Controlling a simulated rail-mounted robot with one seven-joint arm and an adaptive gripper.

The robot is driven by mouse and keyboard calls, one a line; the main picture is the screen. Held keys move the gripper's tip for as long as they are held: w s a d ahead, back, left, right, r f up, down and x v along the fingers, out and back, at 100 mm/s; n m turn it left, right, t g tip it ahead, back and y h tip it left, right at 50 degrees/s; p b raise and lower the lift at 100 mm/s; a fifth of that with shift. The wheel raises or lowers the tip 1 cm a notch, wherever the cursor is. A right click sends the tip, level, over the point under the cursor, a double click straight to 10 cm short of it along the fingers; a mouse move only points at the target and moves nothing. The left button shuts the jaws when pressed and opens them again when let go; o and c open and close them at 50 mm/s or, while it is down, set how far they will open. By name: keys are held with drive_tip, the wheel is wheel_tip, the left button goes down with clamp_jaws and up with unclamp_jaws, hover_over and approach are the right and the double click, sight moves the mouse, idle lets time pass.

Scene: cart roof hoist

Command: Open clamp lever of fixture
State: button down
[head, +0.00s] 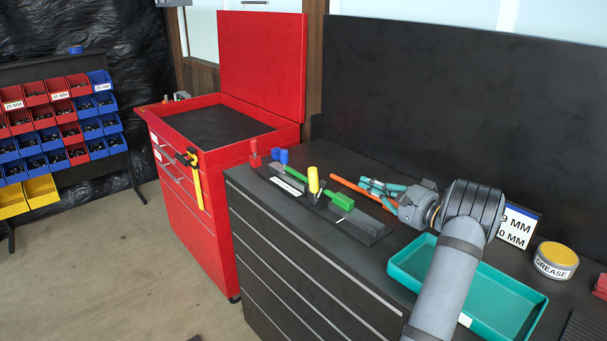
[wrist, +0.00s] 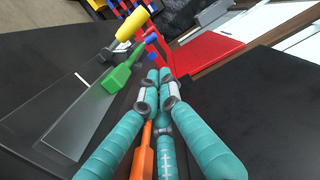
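The fixture (head: 369,229) is a dark plate along the front of the black bench top. A lever with a yellow grip (head: 314,181) stands up at its middle; the grip also shows at the upper left of the wrist view (wrist: 132,24). A green block (head: 341,200) and a green bar (head: 291,181) lie along the fixture. My gripper (head: 364,184) is right of and behind the yellow grip, apart from it. In the wrist view its teal fingers (wrist: 159,75) converge with the tips together, and nothing shows between them.
An orange-handled tool (head: 350,186) lies on the bench under my gripper. Red (head: 255,155) and blue (head: 281,156) parts stand at the fixture's far end. A teal tray (head: 532,309), a size sign (head: 519,226) and a grease tin (head: 556,262) are to the right.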

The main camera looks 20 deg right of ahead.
sight(313, 187)
drive_tip(key=p+x, duration=0.4)
drive_tip(key=x, duration=0.6)
drive_tip(key=shift+s+a+r, duration=0.15)
drive_tip(key=shift+r, duration=0.05)
drive_tip(key=shift+s+a+f+p, duration=0.15)
drive_tip(key=shift+a+p, duration=0.2)
drive_tip(key=shift+a, duration=0.2)
drive_tip(key=shift+s+a+p, duration=0.15)
drive_tip(key=shift+a+p, duration=0.2)
drive_tip(key=shift+a, duration=0.2)
drive_tip(key=shift+a+f, duration=0.25)
drive_tip(key=shift+a, duration=0.4)
drive_tip(key=shift+s, duration=0.1)
